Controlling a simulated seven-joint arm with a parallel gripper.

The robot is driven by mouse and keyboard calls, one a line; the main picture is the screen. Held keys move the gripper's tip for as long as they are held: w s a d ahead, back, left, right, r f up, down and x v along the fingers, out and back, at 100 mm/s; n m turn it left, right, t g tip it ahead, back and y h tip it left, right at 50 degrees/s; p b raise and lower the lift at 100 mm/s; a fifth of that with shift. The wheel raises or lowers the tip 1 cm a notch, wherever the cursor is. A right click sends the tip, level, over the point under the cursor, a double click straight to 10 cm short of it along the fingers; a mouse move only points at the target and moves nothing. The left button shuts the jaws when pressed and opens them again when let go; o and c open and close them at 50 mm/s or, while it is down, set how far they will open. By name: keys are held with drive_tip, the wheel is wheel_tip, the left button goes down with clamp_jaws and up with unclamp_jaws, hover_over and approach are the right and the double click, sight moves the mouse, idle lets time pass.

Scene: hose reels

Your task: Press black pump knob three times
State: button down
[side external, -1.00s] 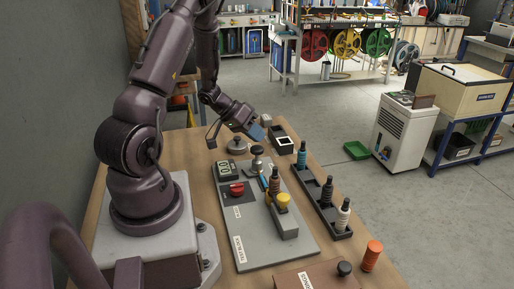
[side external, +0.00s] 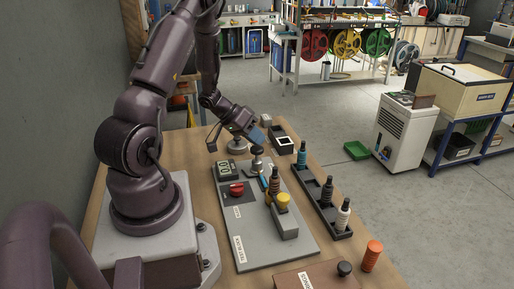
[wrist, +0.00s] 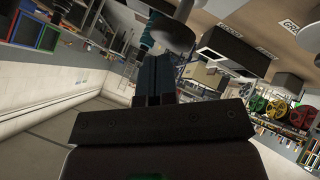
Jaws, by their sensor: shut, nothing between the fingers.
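My gripper (side external: 259,134), with bluish fingers, is shut and empty, tilted down just above a dark rounded knob (side external: 257,150) at the far end of the grey board (side external: 240,225). Whether it touches the knob is not clear. In the wrist view the shut fingers (wrist: 153,80) point at a round grey disc on a stem (wrist: 172,34), which may be this knob. Another black knob (side external: 344,268) sits on a brown box (side external: 318,279) at the near edge, far from the gripper.
The board also bears a small display (side external: 228,167), a red button (side external: 236,189) and a yellow knob (side external: 283,199). A black rack (side external: 312,188) with several bottles stands at its right. An orange cylinder (side external: 372,256) stands near the table's front right.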

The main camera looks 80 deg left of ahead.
drive_tip(key=shift+f, duration=1.15)
idle(0.8)
drive_tip(key=shift+r, duration=1.7)
drive_tip(key=shift+r, duration=0.1)
drive_tip(key=shift+r, duration=2.45)
wheel_tip(320, 180, up, 4)
drive_tip(key=shift+f, duration=0.1)
idle(0.3)
